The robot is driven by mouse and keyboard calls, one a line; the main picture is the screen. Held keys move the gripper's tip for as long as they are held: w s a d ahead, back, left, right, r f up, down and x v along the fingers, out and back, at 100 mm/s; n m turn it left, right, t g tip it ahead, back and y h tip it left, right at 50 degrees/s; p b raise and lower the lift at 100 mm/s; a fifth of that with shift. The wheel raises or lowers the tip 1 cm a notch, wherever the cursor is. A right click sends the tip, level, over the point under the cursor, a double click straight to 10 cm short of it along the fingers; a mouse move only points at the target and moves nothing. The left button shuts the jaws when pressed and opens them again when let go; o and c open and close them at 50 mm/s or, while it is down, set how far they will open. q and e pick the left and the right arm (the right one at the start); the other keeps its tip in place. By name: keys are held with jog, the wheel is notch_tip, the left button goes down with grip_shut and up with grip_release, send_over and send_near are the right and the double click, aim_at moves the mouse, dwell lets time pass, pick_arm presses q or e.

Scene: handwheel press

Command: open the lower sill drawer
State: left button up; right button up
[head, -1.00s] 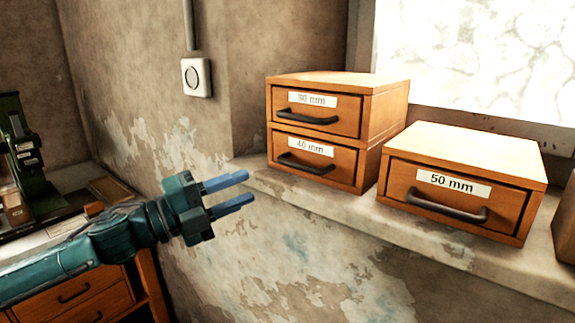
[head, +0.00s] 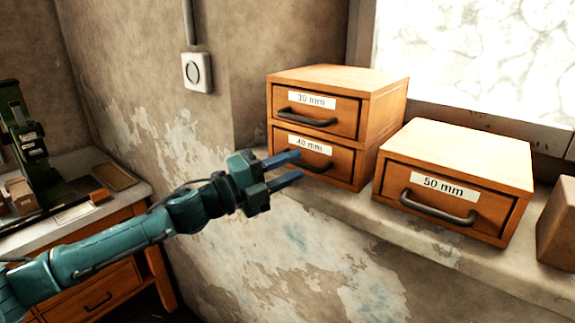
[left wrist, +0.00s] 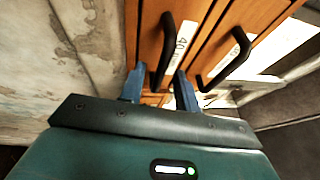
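The lower sill drawer (head: 322,160), labelled 40 mm, is closed in the wooden stack on the window sill. Its dark handle (left wrist: 166,50) shows in the left wrist view near and between my left fingertips. My left gripper (head: 291,168) is open, with its blue fingers pointing at this drawer from the left. In the head view the fingers hide part of the handle. Contact with the handle cannot be told. The upper drawer (head: 325,110), labelled 30 mm, is closed above it. My right gripper is not in view.
A separate 50 mm drawer box (head: 450,175) stands to the right on the sill (head: 400,222). A brown block (head: 557,225) is at the far right. A workbench (head: 40,240) with a green press (head: 32,150) stands at the left.

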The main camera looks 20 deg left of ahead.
pick_arm(q)
jog(key=shift+c, duration=0.3)
grip_shut()
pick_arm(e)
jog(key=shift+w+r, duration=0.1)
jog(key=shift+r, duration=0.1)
pick_arm(q)
jog(key=shift+a, duration=0.1)
